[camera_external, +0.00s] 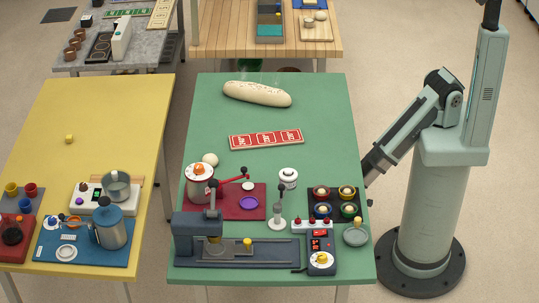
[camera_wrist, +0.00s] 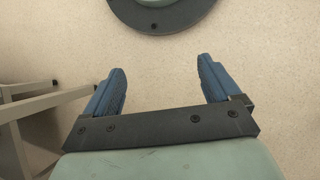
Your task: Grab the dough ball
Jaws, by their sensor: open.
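A small cream ball (camera_external: 210,160), which looks like the dough ball, sits on the green table (camera_external: 320,105) just behind a white pot with an orange-topped lid (camera_external: 199,183); the pot is close in front of it. My gripper (camera_wrist: 161,68) is open and empty in the wrist view, its two blue fingers spread over bare floor. In the external view my arm drops beside the table's right edge, and its end is hidden there, well to the right of the ball. The ball does not show in the wrist view.
A long speckled loaf (camera_external: 257,94) and a red panel (camera_external: 266,139) lie behind the ball. A red board with a lever (camera_external: 230,202), a dark press (camera_external: 194,238) and a tray of cups (camera_external: 337,201) crowd the front. The table's back right is clear.

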